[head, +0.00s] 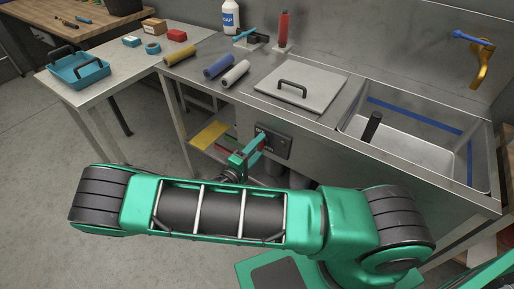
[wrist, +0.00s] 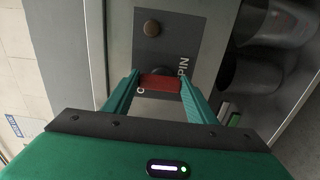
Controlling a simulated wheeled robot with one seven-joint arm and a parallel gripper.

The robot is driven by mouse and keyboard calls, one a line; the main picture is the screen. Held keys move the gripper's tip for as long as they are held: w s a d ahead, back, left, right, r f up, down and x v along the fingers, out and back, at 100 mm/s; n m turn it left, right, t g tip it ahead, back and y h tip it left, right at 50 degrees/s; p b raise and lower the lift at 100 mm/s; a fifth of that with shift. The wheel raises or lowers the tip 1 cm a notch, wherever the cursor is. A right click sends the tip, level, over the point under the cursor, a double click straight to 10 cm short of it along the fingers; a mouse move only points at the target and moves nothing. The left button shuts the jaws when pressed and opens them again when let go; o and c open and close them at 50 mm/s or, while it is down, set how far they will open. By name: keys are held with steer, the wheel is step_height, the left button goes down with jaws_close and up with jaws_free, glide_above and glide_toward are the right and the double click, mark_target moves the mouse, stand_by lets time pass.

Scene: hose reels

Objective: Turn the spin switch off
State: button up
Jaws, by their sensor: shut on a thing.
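The spin switch is a red lever on a dark panel (head: 277,143) fixed to the front of the steel sink bench. In the wrist view the red lever (wrist: 160,83) lies crosswise between my fingers, with a round black hub behind it. The panel (wrist: 166,42) carries the letters "PIN" at the right, and a brown round knob (wrist: 152,28) sits at its other end. My gripper (head: 250,153) is at the panel and shut on the red lever (head: 257,141). My fingers cover part of the panel lettering, so the lever's setting is hard to read.
Above the panel are a steel lid with a black handle (head: 292,87) and a sink basin (head: 402,145). Colored rollers (head: 218,67) lie on the bench top. A side table with a blue tray (head: 78,70) stands at the left. Shelves and dark cylinders are below the panel.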

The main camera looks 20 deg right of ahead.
steer(key=shift+s+f, duration=0.1)
steer(key=shift+f, duration=0.1)
steer(key=o, duration=1.1)
steer(key=shift+r, duration=0.1)
steer(key=shift+c, duration=0.2)
steer(key=v, duration=1)
steer(key=shift+s+a, duration=0.15)
steer(key=shift+a, duration=0.2)
